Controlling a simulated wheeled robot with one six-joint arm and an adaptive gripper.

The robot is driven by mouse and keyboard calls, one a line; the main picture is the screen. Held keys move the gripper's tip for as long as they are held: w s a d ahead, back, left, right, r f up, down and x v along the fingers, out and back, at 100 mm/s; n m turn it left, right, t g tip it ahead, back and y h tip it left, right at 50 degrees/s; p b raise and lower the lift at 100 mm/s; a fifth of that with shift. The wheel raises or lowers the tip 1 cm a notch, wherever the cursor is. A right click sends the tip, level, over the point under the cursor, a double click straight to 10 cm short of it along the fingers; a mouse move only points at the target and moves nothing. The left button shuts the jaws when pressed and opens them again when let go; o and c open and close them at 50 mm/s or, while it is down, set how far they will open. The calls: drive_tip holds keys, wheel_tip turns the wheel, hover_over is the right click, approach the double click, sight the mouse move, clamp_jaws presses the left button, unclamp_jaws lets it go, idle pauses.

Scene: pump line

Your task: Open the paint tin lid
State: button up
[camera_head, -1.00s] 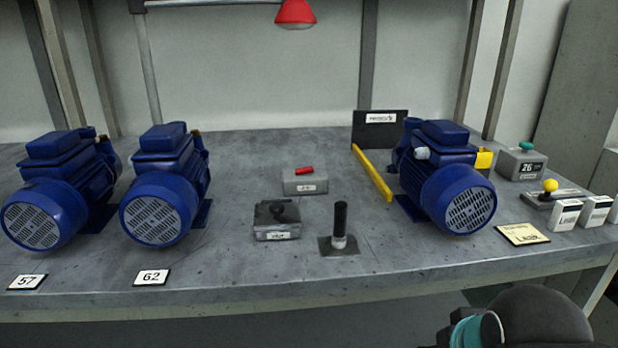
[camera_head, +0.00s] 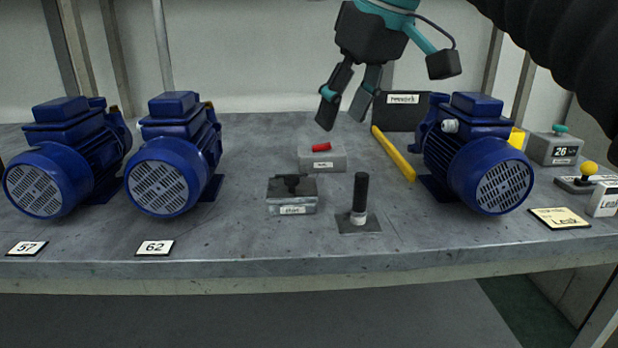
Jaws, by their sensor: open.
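I see no paint tin and no lid in the head view. My gripper (camera_head: 343,112) hangs from the top, fingers pointing down and apart, with nothing between them. It appears above or behind the grey box with a red switch (camera_head: 322,157), not touching it as far as I can tell. A dark-topped box with a small label (camera_head: 292,194) sits in front of that box. A black upright handle (camera_head: 360,195) stands on a flat plate to its right.
Two blue pumps (camera_head: 170,155) stand at the left behind cards 57 (camera_head: 27,248) and 62 (camera_head: 155,248). Another blue pump (camera_head: 475,150) stands right, beside a yellow bar (camera_head: 393,153) and black "rework" sign (camera_head: 402,111). The front-middle bench (camera_head: 255,255) is clear.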

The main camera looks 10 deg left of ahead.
sight(292, 177)
drive_tip(key=shift+n, duration=0.9)
drive_tip(key=w+a+f+b, duration=0.1)
drive_tip(key=a+f, duration=0.1)
drive_tip(key=f, duration=0.1)
drive_tip(key=a+f+b, duration=0.2)
drive_tip(key=a+f, duration=0.1)
drive_tip(key=f, duration=0.1)
drive_tip(key=w+a+f+b, duration=0.1)
drive_tip(key=a+f+b, duration=0.1)
drive_tip(key=f, duration=0.1)
drive_tip(key=shift+w+a+f, duration=0.25)
drive_tip(key=shift+w+f, duration=0.1)
drive_tip(key=shift+f, duration=0.05)
clamp_jaws()
